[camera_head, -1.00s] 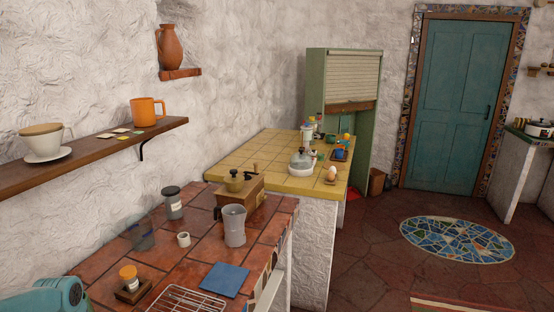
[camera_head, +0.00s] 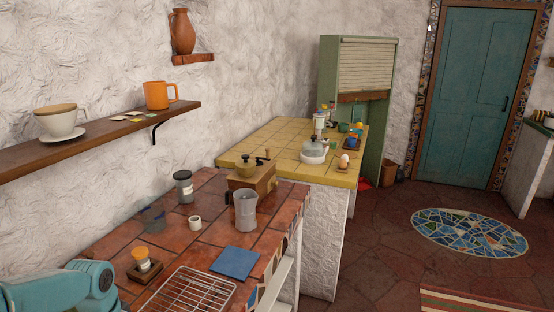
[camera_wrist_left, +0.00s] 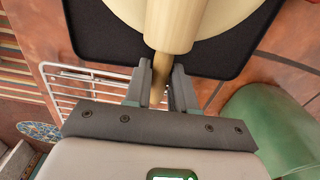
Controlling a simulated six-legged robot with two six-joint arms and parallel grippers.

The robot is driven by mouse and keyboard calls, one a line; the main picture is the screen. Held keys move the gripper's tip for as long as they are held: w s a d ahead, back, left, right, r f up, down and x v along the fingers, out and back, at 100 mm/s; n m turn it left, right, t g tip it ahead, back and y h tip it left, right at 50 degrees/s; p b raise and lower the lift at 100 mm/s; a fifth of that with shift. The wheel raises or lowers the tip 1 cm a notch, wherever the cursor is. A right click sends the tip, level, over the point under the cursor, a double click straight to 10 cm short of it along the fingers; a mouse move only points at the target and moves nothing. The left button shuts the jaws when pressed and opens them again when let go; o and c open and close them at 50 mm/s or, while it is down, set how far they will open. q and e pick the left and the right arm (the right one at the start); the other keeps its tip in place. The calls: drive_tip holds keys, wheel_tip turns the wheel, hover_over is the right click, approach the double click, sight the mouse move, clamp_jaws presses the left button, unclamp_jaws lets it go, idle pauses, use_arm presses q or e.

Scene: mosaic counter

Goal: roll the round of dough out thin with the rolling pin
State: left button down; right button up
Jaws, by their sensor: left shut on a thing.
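In the left wrist view, my left gripper (camera_wrist_left: 160,78) is shut on the handle of the wooden rolling pin (camera_wrist_left: 168,28). The pin points away from the gripper and its far end is outside the picture. Under and beside it lies the pale round of dough (camera_wrist_left: 228,14), cut off by the top edge. The dough is on a dark board (camera_wrist_left: 92,38) with rounded corners. I cannot tell from this view whether the pin presses on the dough. The head view shows neither pin nor dough; my right gripper is in no view.
A wire rack (camera_head: 188,292) lies on the red-tiled counter, beside a blue tile (camera_head: 235,263). A grey pitcher (camera_head: 245,210), a coffee grinder (camera_head: 251,178) and a dark-lidded jar (camera_head: 184,187) stand farther back. A small amber-lidded jar (camera_head: 141,258) sits near my teal arm.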

use_arm(q)
drive_tip(key=shift+f, duration=0.1)
drive_tip(key=c, duration=0.9)
unclamp_jaws()
drive_tip(key=shift+c, duration=0.2)
wheel_tip(320, 180, up, 7)
drive_tip(key=p, duration=0.5)
drive_tip(key=shift+r, duration=0.2)
drive_tip(key=shift+f, duration=0.15)
